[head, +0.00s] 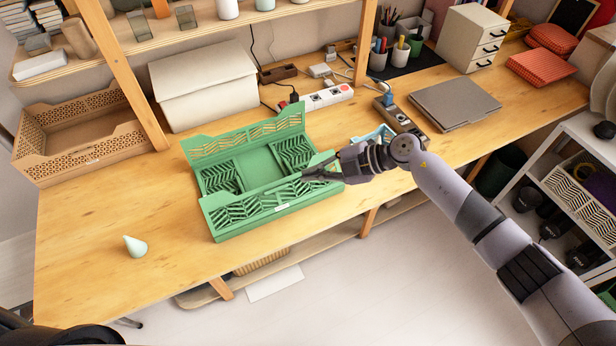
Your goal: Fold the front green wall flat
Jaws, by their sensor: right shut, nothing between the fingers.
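The green folding crate (258,163) stands on the wooden table. Its front green wall (272,207) stands up along the near edge and looks tilted; its exact angle is hard to tell. The back wall (245,138) is upright. The left side panel (222,179) and right side panel (293,153) lie folded down inside. My right gripper (303,174) is shut and empty, reaching in from the right over the right end of the crate, near the front wall's top edge. I cannot tell if it touches the wall. My left gripper is out of view.
A pale cone (135,246) stands on the table at the front left. A cream lidded box (205,85), a wooden crate (80,140) and a power strip (320,99) are behind. A light blue item (374,136) is partly behind my right arm. A grey laptop (455,103) lies to the right.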

